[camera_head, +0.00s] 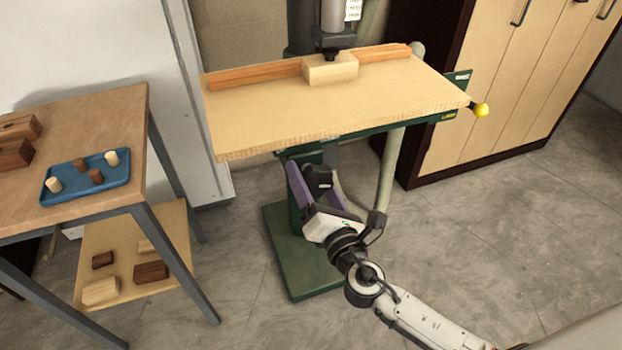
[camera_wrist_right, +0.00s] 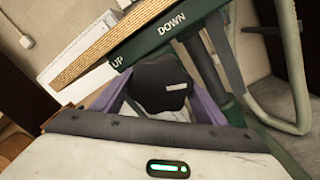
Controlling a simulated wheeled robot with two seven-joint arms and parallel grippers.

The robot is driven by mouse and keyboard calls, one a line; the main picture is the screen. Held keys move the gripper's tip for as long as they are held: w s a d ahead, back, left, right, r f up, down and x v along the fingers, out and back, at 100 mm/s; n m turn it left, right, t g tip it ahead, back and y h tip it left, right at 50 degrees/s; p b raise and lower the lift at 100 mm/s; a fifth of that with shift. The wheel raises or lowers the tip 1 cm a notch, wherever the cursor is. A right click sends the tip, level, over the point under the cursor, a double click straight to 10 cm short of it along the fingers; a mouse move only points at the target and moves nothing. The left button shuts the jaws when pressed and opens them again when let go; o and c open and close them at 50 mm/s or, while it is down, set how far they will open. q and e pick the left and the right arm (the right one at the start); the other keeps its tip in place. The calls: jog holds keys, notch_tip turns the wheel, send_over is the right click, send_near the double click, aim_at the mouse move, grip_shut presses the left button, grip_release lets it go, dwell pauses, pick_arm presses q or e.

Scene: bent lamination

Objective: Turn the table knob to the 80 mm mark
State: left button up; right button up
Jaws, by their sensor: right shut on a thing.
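The drill-press table (camera_head: 330,110) is a wooden board on a green frame at the centre of the head view. The black table knob (camera_head: 318,178) is under its front edge, partly hidden by my right gripper (camera_head: 316,188). In the right wrist view, the dark knob (camera_wrist_right: 160,78) with a small white mark sits between the purple fingers of my right gripper (camera_wrist_right: 160,96), which is shut on it. The green beam (camera_wrist_right: 165,38) above reads UP and DOWN. I cannot read an 80 mm mark. My left gripper is not in view.
A pale block (camera_head: 330,69) lies on the table against an orange fence (camera_head: 254,75), below the drill. A yellow ball handle (camera_head: 481,110) sticks out at right. A side table (camera_head: 85,115) with a blue tray (camera_head: 75,186) stands left. The floor at right is clear.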

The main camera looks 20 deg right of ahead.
jog(key=shift+s+d+f, duration=0.15)
jog(key=shift+d+f, duration=0.1)
jog(key=shift+f, duration=0.5)
jog(key=o, duration=1)
jog(key=shift+r, duration=0.2)
jog(key=s+b, duration=0.1)
jog(key=s, duration=0.9)
jog(key=shift+d+b, duration=0.15)
jog(key=shift+b, duration=0.2)
